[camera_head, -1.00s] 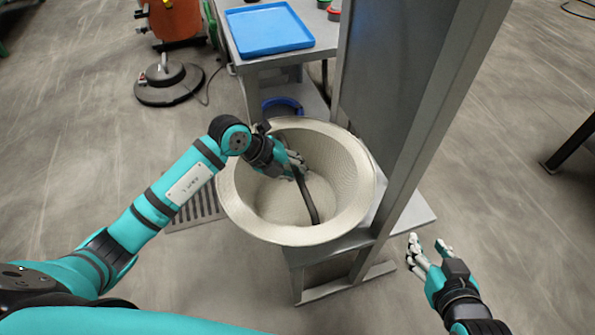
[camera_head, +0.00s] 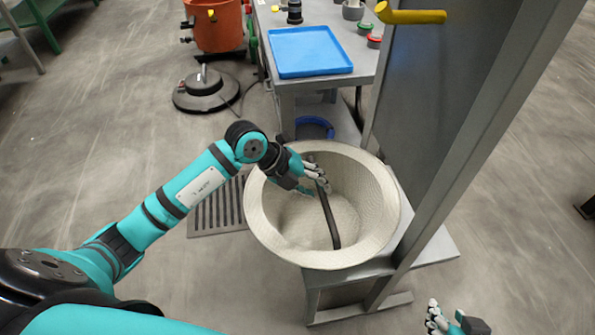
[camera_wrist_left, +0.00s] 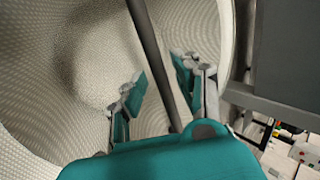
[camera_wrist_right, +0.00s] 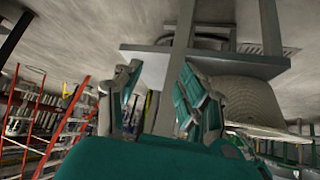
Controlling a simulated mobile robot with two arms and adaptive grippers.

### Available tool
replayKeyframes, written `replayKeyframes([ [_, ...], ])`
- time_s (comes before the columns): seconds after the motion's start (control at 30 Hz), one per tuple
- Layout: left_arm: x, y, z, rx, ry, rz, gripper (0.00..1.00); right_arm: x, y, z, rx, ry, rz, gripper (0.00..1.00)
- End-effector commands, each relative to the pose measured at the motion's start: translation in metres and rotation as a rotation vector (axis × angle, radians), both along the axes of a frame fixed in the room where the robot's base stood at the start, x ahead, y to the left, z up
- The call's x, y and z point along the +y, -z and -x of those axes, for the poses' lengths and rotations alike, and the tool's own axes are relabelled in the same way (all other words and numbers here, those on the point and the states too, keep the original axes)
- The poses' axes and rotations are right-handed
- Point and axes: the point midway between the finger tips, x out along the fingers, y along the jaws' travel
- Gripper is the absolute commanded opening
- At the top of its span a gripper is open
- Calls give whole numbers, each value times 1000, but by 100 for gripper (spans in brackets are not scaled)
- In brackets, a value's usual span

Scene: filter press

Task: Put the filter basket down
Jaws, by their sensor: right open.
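The filter basket (camera_head: 372,215) is a wide, pale mesh bowl with a dark bar handle (camera_head: 331,222) across it. It sits upright over the grey ledge of the press frame; its underside is hidden. My left gripper (camera_head: 318,180) is over the basket's far left part, at the upper end of the handle. In the left wrist view its fingers (camera_wrist_left: 157,80) are spread, with the handle (camera_wrist_left: 150,45) passing between them and gaps on both sides. My right gripper (camera_head: 442,316) is low at the right, away from the basket, open and empty; its fingers (camera_wrist_right: 160,75) show apart in its wrist view.
A tall grey post (camera_head: 465,150) stands just right of the basket. Behind is a table with a blue tray (camera_head: 308,52), and a blue ring (camera_head: 315,127) lies below it. A floor grate (camera_head: 217,212) is at left. A yellow handle (camera_head: 410,14) juts out at the top.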

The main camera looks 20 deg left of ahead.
Motion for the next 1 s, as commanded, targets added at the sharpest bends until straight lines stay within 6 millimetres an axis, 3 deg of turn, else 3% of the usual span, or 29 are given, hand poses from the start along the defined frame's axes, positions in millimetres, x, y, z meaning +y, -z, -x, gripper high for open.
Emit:
replayKeyframes([
  [0.2, 23, -35, 15, -1, 0, -4, 32, -15, 17, 44, 232, 20, 50, 40],
  [0.4, 36, -53, 24, 1, 0, -2, 32, -23, 25, 72, 365, 30, 77, 40],
  [0.6, 40, -59, 27, 2, 1, -1, 32, -26, 28, 82, 412, 33, 86, 40],
  [1.0, 40, -59, 26, 1, 1, 0, 32, -26, 28, 82, 412, 33, 86, 40],
])
